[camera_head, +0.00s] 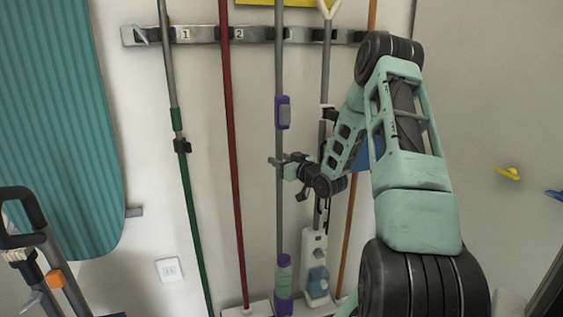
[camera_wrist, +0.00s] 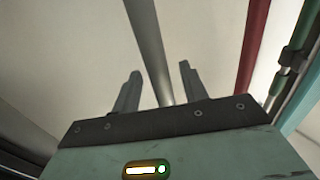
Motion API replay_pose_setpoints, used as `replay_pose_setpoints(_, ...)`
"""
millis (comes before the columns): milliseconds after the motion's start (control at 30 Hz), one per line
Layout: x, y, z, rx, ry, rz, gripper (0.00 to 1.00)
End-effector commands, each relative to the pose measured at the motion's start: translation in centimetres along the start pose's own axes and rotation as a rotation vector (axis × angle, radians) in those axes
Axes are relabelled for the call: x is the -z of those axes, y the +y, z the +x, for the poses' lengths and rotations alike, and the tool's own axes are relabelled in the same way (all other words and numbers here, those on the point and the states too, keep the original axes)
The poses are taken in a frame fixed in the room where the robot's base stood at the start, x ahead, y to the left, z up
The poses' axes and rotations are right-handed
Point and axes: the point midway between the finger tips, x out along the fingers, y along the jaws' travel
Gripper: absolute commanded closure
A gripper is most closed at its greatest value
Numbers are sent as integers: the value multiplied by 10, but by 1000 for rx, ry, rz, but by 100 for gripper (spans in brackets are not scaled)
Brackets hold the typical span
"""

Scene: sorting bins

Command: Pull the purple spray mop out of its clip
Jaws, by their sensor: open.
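The purple spray mop (camera_head: 278,180) stands upright against the wall, its grey pole rising to the clip rail (camera_head: 200,34). It has a purple grip on the pole and a purple-and-green bottle near the floor. My gripper (camera_head: 277,162) is at the pole, below the purple grip. In the wrist view the mop's grey pole (camera_wrist: 148,45) runs down between the two open fingers of my gripper (camera_wrist: 157,80). The fingers are apart and not closed on the pole. The mop's foot is partly cut off at the bottom of the head view.
A red pole (camera_head: 232,150) and a green-and-grey pole (camera_head: 181,146) hang to the left. A white mop (camera_head: 314,260) and an orange pole (camera_head: 350,225) stand close on the right, partly behind my arm. A teal ironing board (camera_head: 60,120) is at far left.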

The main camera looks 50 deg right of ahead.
Motion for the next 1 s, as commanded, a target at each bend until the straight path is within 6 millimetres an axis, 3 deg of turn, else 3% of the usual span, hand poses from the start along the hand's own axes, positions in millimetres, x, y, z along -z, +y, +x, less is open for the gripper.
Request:
replay_pose_setpoints(100, 0, 0, 0, 0, 0, 0, 59)
replay_pose_setpoints(233, 0, 0, 0, 0, 0, 0, 95)
replay_pose_setpoints(267, 0, 0, 0, 0, 0, 0, 100)
replay_pose_setpoints(1000, 4, -9, -22, 0, 3, -2, 100)
